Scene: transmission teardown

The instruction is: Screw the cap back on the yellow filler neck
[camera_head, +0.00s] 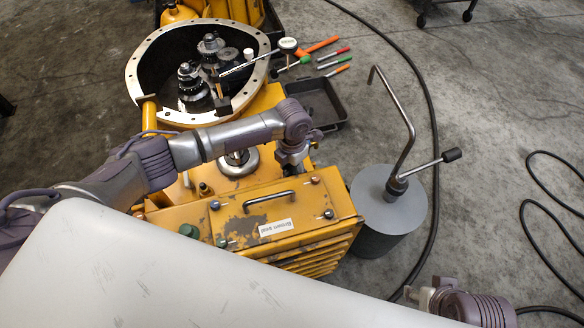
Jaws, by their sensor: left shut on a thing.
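My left gripper (291,163) points down over the rear right part of the yellow housing (185,215). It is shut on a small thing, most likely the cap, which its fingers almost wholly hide. A yellow upright pipe (150,116) stands by the left side of the round opening. My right gripper (421,297) is low at the bottom right, away from the housing; its finger opening is not clear.
A round bell housing (134,77) with gears is behind my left arm. A black tray (332,114) and several coloured-handled tools (334,62) lie behind. A grey drum (390,212) with a bent rod (408,118) stands right. Black cables (433,165) cross the floor.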

